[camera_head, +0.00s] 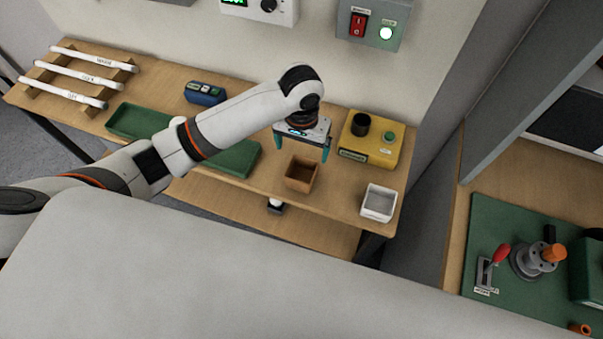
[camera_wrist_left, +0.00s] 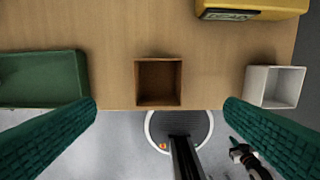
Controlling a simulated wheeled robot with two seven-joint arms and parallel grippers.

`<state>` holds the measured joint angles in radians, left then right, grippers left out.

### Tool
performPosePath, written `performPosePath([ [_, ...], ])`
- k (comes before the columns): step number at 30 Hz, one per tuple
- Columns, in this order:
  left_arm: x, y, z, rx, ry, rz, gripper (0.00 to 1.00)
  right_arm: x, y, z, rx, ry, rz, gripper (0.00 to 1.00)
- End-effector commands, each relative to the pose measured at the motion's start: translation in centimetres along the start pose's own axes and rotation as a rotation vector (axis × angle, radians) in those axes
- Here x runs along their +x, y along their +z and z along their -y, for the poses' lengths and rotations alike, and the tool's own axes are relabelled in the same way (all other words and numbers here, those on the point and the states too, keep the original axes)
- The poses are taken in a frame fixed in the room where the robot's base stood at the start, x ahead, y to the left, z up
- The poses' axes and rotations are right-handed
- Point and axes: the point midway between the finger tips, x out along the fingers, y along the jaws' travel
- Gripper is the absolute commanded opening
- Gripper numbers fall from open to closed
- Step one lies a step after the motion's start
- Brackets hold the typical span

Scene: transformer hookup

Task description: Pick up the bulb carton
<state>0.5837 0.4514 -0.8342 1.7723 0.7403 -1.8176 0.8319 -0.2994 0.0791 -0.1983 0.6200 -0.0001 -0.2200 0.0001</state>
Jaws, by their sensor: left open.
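The bulb carton appears to be the small brown open-topped box (camera_head: 301,174) near the front edge of the wooden bench. It also shows in the left wrist view (camera_wrist_left: 158,82), upright, with no contents visible. My left gripper (camera_head: 301,151) hangs above and slightly behind it in the head view, pointing down. In the left wrist view my left gripper (camera_wrist_left: 160,106) has its two green fingers wide apart with nothing between them. The box lies ahead of the fingertips, roughly centred between them, and looks untouched.
A white open box (camera_head: 379,203) stands to the right at the bench edge. A yellow box (camera_head: 371,139) with a black socket and green button stands behind. A long green tray (camera_head: 238,160) lies left, partly behind my arm. Bare bench (camera_head: 337,190) separates the brown and white boxes.

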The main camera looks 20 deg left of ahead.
Motion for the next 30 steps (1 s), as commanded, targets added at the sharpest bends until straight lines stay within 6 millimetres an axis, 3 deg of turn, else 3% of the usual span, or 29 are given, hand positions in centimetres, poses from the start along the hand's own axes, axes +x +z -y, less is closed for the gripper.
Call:
performPosePath([
  [12, 5.9, 0.1, -0.2, -0.007, 0.006, -0.005, 0.93, -1.1, 0.1, -0.1, -0.002, 0.001, -0.001, 0.00],
  [19, 7.5, 0.1, -0.2, -0.005, 0.005, -0.006, 0.93, -1.7, 0.1, -0.1, -0.002, 0.001, -0.001, 0.00],
  [27, 11.3, 0.3, -0.3, -0.005, 0.006, -0.005, 0.93, -2.5, 0.1, -0.1, -0.003, 0.001, -0.001, 0.00],
  [30, 11.8, 0.3, -0.3, -0.004, 0.005, -0.003, 0.93, -2.5, 0.1, -0.1, -0.003, 0.001, -0.001, 0.00],
])
